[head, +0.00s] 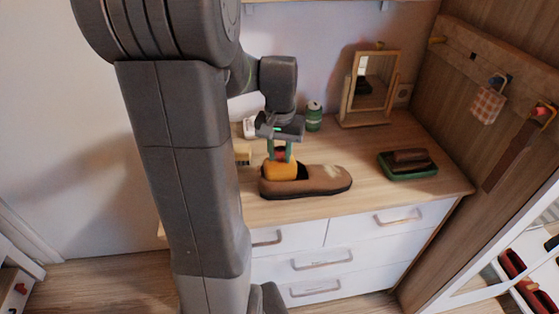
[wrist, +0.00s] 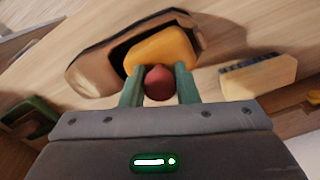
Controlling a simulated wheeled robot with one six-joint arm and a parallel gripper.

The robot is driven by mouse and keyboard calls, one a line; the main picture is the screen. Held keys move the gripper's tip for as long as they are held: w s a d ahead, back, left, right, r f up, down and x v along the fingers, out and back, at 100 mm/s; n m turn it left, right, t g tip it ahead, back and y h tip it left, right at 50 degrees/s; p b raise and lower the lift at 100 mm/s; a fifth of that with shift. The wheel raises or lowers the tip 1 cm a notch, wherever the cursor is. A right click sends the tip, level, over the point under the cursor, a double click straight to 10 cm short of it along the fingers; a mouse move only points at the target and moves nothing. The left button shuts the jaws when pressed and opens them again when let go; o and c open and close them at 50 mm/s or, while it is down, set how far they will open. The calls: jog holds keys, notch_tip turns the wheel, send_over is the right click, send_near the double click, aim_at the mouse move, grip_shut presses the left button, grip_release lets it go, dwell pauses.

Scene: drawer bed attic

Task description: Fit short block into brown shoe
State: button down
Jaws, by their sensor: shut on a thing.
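The brown shoe (head: 325,181) lies on the dresser top with its toe to the right, and its dark opening is at the left. The short block (head: 281,170) is orange-yellow with a dark red knob (wrist: 159,83). My gripper (head: 280,153) is above the shoe's heel end, pointing down, with its green fingers shut on the knob. The block is at the shoe's opening; its lower part is hidden, so I cannot tell how deep it sits. In the wrist view the block (wrist: 163,47) overlaps the opening of the shoe (wrist: 95,70).
A brush (wrist: 258,77) lies close beside the shoe's heel. A green can (head: 314,115) and a mirror (head: 370,85) stand behind. A green tray (head: 408,174) with a brown item is at the right. Bare dresser top (head: 368,148) lies between shoe and tray.

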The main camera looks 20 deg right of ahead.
aim_at(280, 161)
jog(key=shift+f, duration=1.45)
jog(key=shift+f, duration=0.2)
jog(key=c, duration=1.1)
grip_release()
jog(key=shift+r, duration=0.15)
notch_tip(280, 161, up, 12)
jog(key=shift+r, duration=0.1)
